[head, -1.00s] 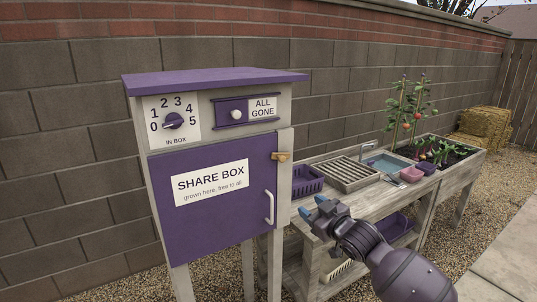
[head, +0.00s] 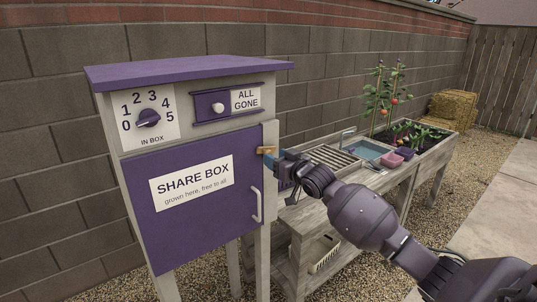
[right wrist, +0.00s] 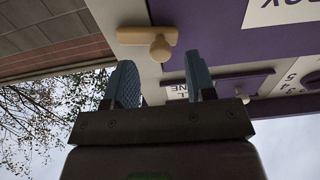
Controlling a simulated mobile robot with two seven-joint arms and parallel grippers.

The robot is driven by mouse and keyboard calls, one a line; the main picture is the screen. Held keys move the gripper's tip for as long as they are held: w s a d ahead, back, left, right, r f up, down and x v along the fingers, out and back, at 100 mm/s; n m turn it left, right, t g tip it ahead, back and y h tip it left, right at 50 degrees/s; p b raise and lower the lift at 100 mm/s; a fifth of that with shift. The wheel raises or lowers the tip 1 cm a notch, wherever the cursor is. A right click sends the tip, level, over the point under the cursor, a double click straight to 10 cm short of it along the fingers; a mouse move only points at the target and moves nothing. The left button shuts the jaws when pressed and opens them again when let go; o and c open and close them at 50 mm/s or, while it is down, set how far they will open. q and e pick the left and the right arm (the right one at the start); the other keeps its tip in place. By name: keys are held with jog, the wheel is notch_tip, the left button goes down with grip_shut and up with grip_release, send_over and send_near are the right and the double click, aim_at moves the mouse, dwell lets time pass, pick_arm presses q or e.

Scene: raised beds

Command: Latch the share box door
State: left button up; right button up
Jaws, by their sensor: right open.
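The share box (head: 112,122) has a purple door (head: 205,215) that looks shut in its frame. A small wooden latch (head: 266,150) lies horizontally at the door's upper right edge. In the right wrist view, which is upside down, the latch (right wrist: 132,36) spans from the pale frame onto the purple door, with a round knob (right wrist: 160,48) on it. My right gripper (head: 281,158) is just right of the latch. In the wrist view its open blue fingers (right wrist: 161,78) point toward the knob, with nothing between them and apparently a small gap to it. My left gripper is not in view.
The door has a white handle (head: 256,205). Above it are a number dial (head: 148,118) and a sliding ALL GONE sign (head: 245,99). A wooden potting bench (head: 310,212) with a slatted rack (head: 338,158) and a sink stands behind my right arm. Gravel lies in front.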

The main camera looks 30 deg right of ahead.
jog(key=shift+w+a, duration=0.2)
jog(key=shift+w, duration=1.85)
jog(key=c, duration=0.9)
jog(key=shift+f+n+p, duration=0.25)
jog(key=shift+n, duration=0.4)
jog(key=shift+f+n+p, duration=0.2)
jog(key=shift+n+p, duration=0.05)
jog(key=shift+n, duration=0.4)
jog(key=o, duration=0.9)
jog(key=s, duration=1)
jog(key=shift+s+d+b, duration=0.3)
jog(key=shift+s+d, duration=0.1)
jog(key=shift+d, duration=0.05)
